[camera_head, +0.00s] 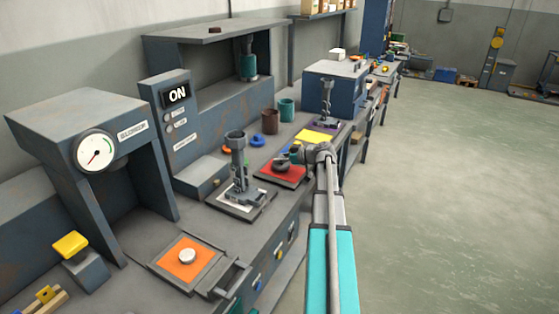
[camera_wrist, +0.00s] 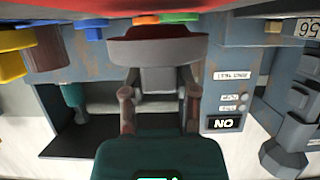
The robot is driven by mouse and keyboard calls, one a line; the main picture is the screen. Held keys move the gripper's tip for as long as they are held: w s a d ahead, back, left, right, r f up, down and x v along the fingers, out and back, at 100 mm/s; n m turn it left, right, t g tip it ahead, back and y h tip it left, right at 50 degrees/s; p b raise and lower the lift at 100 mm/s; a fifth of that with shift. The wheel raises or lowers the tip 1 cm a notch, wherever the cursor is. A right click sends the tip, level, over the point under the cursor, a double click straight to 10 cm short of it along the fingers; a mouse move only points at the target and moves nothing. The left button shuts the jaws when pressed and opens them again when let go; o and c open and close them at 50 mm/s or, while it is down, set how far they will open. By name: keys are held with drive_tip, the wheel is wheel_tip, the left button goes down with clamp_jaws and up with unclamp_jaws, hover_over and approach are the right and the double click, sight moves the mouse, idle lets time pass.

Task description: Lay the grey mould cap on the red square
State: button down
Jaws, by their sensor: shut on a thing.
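My gripper (camera_wrist: 158,85) is shut on that narrower part. In the head view the cap (camera_head: 281,164) shows dark and small over the red square (camera_head: 293,175), at the end of my gripper (camera_head: 288,158). The red surface (camera_wrist: 215,8) fills the top edge of the upside-down wrist view. A narrow gap shows between it and the cap there, so the cap appears held just above it.
A metal stand (camera_head: 239,160) rises close left of the red square. A yellow square (camera_head: 314,135) lies behind it, and another metal stand (camera_head: 327,105) stands farther back. A blue ring (camera_head: 257,141) and a brown cup (camera_head: 270,121) are nearby. An orange square (camera_head: 178,266) lies in front.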

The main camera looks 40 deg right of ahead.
drive_tip(key=shift+f+b, duration=0.3)
drive_tip(key=shift+f, duration=0.1)
drive_tip(key=shift+s+a, duration=0.15)
drive_tip(key=shift+c, duration=2.3)
unclamp_jaws()
drive_tip(key=shift+f, duration=0.1)
drive_tip(key=shift+o, duration=0.4)
drive_tip(key=shift+s+a, duration=0.1)
drive_tip(key=shift+s, duration=0.05)
drive_tip(key=shift+r+p, duration=0.6)
drive_tip(key=p+v, duration=0.4)
drive_tip(key=v, duration=0.7)
drive_tip(key=shift+d+r, duration=0.25)
drive_tip(key=shift+d, duration=0.15)
